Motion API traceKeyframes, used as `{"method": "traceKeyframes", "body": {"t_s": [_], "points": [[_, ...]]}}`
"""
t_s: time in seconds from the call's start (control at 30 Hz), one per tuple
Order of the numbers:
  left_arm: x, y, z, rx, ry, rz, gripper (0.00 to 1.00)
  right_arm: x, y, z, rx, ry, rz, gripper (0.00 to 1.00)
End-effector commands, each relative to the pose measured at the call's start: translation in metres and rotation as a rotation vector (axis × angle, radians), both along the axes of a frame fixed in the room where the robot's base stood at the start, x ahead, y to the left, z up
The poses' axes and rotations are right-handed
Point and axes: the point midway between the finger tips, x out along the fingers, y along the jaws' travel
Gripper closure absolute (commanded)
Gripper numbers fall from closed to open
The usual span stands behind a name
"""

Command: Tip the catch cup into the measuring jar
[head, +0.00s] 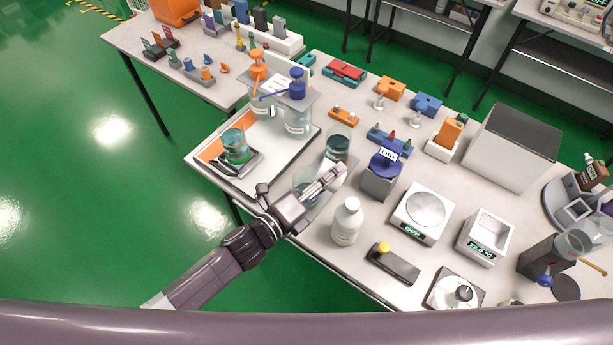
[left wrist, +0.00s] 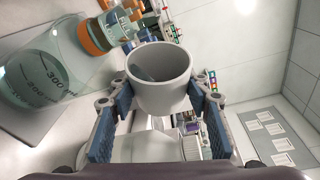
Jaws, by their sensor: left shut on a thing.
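The catch cup (left wrist: 158,92), pale and round with an open mouth, is between the blue finger pads of my left gripper (left wrist: 158,100). The jar (left wrist: 45,80) shows large at the left of the left wrist view, with printed marks such as 300, apart from the cup. The cup's contents and exact tilt cannot be told. My right gripper is out of view.
A beaker of dark liquid (head: 338,147) stands just behind the gripper. A white bottle (head: 347,222) is close at its right. A teal-filled beaker (head: 235,146) and pump bottles (head: 297,115) are at the left. A scale (head: 422,212) stands farther right.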

Motion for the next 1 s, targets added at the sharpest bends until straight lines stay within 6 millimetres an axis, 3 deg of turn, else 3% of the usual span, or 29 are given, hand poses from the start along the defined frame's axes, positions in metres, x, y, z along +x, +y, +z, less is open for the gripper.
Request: {"method": "traceKeyframes", "body": {"t_s": [1.0], "points": [[0.0015, 0.0025, 0.0007, -0.032, 0.013, 0.0, 0.84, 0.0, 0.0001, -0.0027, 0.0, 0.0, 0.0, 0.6]]}}
